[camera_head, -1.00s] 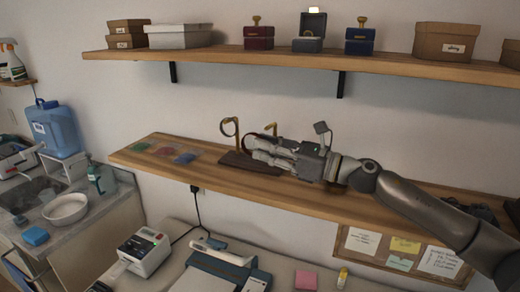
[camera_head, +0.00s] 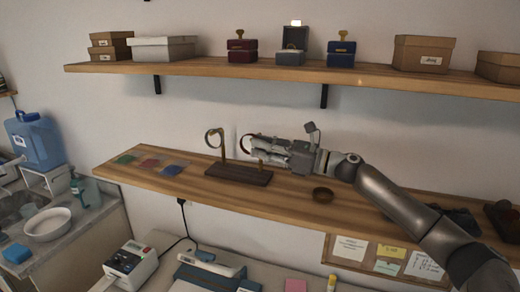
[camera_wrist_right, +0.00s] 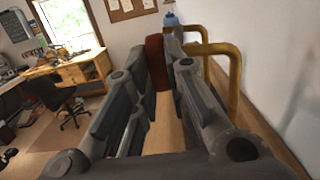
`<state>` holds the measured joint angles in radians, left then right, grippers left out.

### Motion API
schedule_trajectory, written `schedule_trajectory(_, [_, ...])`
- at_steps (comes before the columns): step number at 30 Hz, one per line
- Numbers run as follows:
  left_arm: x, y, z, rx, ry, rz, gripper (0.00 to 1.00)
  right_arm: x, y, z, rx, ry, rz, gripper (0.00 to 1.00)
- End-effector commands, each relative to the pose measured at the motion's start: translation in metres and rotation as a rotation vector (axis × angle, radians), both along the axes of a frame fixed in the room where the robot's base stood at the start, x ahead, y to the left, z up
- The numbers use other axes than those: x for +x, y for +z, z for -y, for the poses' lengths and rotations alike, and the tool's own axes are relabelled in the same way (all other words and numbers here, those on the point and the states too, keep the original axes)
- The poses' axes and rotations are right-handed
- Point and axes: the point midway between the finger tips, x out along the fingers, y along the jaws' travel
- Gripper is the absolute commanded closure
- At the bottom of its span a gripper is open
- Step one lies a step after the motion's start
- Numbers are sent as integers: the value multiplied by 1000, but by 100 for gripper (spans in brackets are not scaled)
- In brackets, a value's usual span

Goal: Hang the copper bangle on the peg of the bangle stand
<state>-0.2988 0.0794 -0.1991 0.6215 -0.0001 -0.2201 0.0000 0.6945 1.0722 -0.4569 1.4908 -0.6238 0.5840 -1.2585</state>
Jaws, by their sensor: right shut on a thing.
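The bangle stand has a dark wooden base (camera_head: 238,175) on the lower shelf, with brass posts; one also shows in the wrist view (camera_wrist_right: 234,80). A pale, silvery ring (camera_head: 210,139) hangs on its left post. My right gripper (camera_head: 252,149) comes in from the right above the base, overlapping the right post. It is shut on the copper bangle (camera_wrist_right: 156,64), a reddish-brown band upright between the fingertips. In the head view only a dark arc of the bangle (camera_head: 247,138) shows. The brass bends close to the right finger; I cannot tell whether bangle and peg touch. My left gripper is out of view.
Coloured packets (camera_head: 150,163) lie left of the stand. The upper shelf (camera_head: 200,67) holds several boxes. Dark items sit at the right end.

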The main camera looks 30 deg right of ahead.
Motion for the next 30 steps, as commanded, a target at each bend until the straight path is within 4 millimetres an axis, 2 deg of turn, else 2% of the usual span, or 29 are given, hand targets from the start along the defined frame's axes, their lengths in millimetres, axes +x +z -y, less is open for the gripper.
schedule_trajectory(11, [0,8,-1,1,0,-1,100,20,1,22,3,-1,2,100])
schedule_trajectory(16, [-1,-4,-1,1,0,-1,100,20,-9,23,1,0,2,100])
schedule_trajectory(29, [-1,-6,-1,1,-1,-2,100,20,-9,23,1,0,1,100])
schedule_trajectory(30, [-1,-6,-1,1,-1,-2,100,20,-9,23,1,0,1,84])
